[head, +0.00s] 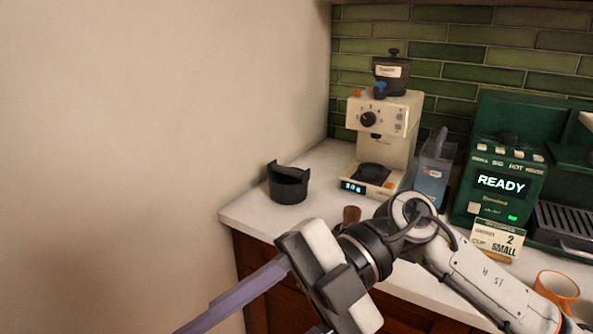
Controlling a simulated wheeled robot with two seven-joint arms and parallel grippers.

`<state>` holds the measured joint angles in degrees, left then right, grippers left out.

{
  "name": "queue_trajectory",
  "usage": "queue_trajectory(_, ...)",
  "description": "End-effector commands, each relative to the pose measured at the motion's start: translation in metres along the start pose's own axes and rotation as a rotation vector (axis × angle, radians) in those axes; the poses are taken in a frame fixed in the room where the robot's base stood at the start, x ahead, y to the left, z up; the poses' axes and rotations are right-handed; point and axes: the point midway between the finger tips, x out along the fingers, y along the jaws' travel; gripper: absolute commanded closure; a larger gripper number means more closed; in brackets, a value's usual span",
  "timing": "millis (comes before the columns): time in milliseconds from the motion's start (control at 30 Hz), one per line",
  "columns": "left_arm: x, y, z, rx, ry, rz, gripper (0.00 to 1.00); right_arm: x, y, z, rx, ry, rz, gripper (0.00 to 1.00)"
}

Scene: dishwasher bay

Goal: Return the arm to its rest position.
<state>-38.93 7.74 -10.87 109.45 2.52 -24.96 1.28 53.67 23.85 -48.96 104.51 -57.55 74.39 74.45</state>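My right arm comes in from the lower right, bends at a joint above the counter's front edge, and points down to the left. My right gripper (322,275) hangs in front of the counter. One long purple-grey finger runs to the lower left and a bit of the other shows at the bottom edge. They look spread apart, with nothing seen between them; the fingertips are cut off or hard to see. My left gripper is not in view.
On the white counter (240,212) stand a black knock box (288,186), a cream grinder (384,135), a grey-blue carton (433,172), a green coffee machine (503,165) reading READY, an order card (497,240) reading SMALL and an orange-rimmed cup (556,288). A brown knob (351,214) shows behind my wrist.

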Motion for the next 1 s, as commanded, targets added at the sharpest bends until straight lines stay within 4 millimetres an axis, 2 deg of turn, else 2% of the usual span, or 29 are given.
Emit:
queue_trajectory(67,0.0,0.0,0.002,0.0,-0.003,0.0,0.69,0.004,0.024,-0.005,0.003,0.108,0.262,0.49)
queue_trajectory(133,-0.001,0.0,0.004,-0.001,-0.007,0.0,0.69,-0.007,0.045,-0.001,0.017,0.153,0.494,0.49)
queue_trajectory(200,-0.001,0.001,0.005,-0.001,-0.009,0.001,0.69,-0.028,0.059,0.012,0.055,0.163,0.726,0.49)
queue_trajectory(267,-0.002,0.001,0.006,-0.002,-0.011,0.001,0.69,-0.05,0.063,0.031,0.106,0.14,0.92,0.49)
queue_trajectory(367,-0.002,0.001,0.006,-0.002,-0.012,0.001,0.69,-0.091,0.046,0.076,0.232,0.044,1.218,0.49)
queue_trajectory(467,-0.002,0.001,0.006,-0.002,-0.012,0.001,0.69,-0.126,0.002,0.127,0.401,-0.106,1.458,0.49)
queue_trajectory(500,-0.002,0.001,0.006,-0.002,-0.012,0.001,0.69,-0.135,-0.021,0.145,0.471,-0.173,1.528,0.49)
queue_trajectory(567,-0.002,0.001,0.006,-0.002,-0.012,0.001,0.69,-0.145,-0.059,0.17,0.58,-0.273,1.612,0.49)
queue_trajectory(667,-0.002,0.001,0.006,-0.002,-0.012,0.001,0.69,-0.151,-0.129,0.202,0.767,-0.439,1.702,0.49)
queue_trajectory(700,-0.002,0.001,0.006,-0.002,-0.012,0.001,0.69,-0.15,-0.159,0.211,0.844,-0.506,1.723,0.49)
queue_trajectory(767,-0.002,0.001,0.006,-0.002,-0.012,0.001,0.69,-0.145,-0.204,0.221,0.959,-0.601,1.741,0.49)
queue_trajectory(833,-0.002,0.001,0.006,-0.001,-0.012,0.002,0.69,-0.136,-0.257,0.228,1.096,-0.708,1.741,0.49)
queue_trajectory(900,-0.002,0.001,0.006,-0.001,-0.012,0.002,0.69,-0.123,-0.308,0.228,1.23,-0.807,1.722,0.49)
queue_trajectory(1000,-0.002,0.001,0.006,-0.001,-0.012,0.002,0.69,-0.101,-0.373,0.22,1.403,-0.925,1.672,0.49)
